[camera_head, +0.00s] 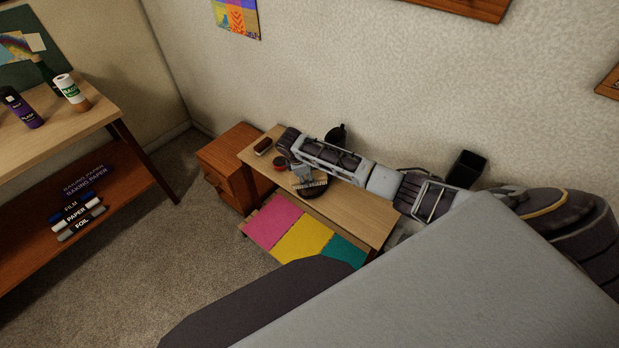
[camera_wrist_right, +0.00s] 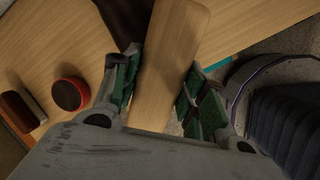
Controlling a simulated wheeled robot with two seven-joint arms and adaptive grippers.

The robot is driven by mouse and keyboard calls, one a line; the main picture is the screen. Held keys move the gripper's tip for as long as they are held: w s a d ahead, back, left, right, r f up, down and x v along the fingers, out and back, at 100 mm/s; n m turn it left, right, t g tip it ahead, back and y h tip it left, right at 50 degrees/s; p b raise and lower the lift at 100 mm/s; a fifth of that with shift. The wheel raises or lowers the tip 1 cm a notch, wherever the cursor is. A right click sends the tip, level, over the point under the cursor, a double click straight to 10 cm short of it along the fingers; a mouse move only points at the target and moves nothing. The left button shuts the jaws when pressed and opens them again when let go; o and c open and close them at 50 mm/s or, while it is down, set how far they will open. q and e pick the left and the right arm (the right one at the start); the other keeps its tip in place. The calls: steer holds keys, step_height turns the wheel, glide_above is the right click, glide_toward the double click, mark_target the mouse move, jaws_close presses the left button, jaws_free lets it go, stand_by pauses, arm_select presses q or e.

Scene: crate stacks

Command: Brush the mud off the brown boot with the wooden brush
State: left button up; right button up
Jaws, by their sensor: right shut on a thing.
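My right gripper (camera_head: 305,178) reaches over a small wooden bench from the right. In the right wrist view its green-padded fingers (camera_wrist_right: 158,95) are shut on the wooden brush (camera_wrist_right: 172,60), whose plain wooden back lies between them. In the head view the brush's pale bristles (camera_head: 314,184) show just below the gripper. A dark brown shape, apparently the boot (camera_head: 312,193), lies right under the brush, mostly hidden. I cannot tell whether the bristles touch it, and no mud can be made out. My left gripper is not in view.
On the bench (camera_head: 365,212) are a red round tin (camera_head: 280,164) and a brown block-like item (camera_head: 263,146), with a dark object (camera_head: 336,135) behind my arm. A drawer cabinet (camera_head: 229,158) stands at the bench's left. The bench's right part is clear.

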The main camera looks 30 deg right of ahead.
steer(key=shift+w+a+b, duration=0.2)
steer(key=shift+w+a, duration=0.1)
steer(key=shift+w, duration=0.3)
steer(key=shift+w+a+b, duration=0.15)
steer(key=shift+w+a, duration=0.1)
steer(key=shift+w, duration=0.3)
steer(key=shift+w+a, duration=0.2)
steer(key=shift+w, duration=0.1)
steer(key=shift+s+d+r+p, duration=0.2)
steer(key=shift+s+p, duration=0.15)
steer(key=shift+p, duration=0.25)
steer(key=shift+s+d+p, duration=0.15)
steer(key=shift+s+p, duration=0.15)
steer(key=shift+p, duration=0.15)
steer(key=shift+s+d+p, duration=0.35)
steer(key=shift+s+p, duration=0.3)
steer(key=shift+p, duration=0.25)
steer(key=shift+s+d+p, duration=0.2)
steer(key=shift+s+p, duration=0.3)
steer(key=shift+p, duration=0.15)
steer(key=shift+f, duration=0.1)
